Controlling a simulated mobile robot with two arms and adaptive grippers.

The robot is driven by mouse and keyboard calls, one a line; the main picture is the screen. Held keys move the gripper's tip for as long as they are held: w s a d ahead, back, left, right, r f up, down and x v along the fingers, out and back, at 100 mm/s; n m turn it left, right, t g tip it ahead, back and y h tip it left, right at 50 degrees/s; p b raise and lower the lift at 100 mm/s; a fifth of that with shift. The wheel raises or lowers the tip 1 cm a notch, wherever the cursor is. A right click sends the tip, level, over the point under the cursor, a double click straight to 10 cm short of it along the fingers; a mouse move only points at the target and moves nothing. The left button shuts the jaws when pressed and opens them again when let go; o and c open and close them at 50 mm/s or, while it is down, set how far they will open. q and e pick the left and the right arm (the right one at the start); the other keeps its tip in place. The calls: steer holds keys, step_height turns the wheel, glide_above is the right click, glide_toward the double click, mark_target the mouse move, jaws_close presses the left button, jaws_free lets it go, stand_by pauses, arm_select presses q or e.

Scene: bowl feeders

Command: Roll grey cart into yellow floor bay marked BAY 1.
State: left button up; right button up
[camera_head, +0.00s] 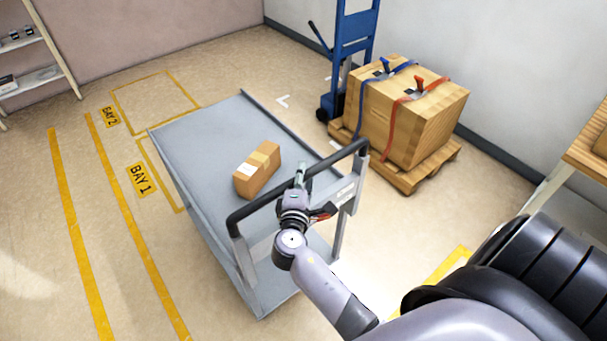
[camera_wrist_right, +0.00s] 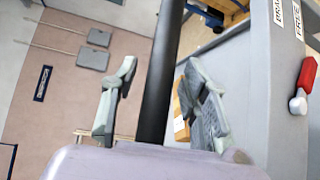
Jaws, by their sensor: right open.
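The grey cart (camera_head: 205,140) stands on the floor with its black push handle (camera_head: 247,211) toward me. It covers much of the yellow outline of BAY 1 (camera_head: 176,207); the bay's label (camera_head: 140,180) shows to the left of the cart. My right gripper (camera_head: 300,176) is at the handle. In the right wrist view the black handle bar (camera_wrist_right: 166,70) runs between the two open fingers of my right gripper (camera_wrist_right: 160,92), with gaps on both sides. A red lever (camera_wrist_right: 306,74) sits on the cart's handle frame beside a BRAKE/FREE label. My left gripper is out of view.
A cardboard box (camera_head: 257,169) rides on the cart deck. A strapped wooden crate (camera_head: 415,110) on a pallet (camera_head: 405,178) and a blue hand truck (camera_head: 352,35) stand right of the cart. BAY 2 (camera_head: 172,73) is empty behind. Floor on the left is clear.

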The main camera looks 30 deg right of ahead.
jaws_close()
stand_by(0.3)
stand_by(0.5)
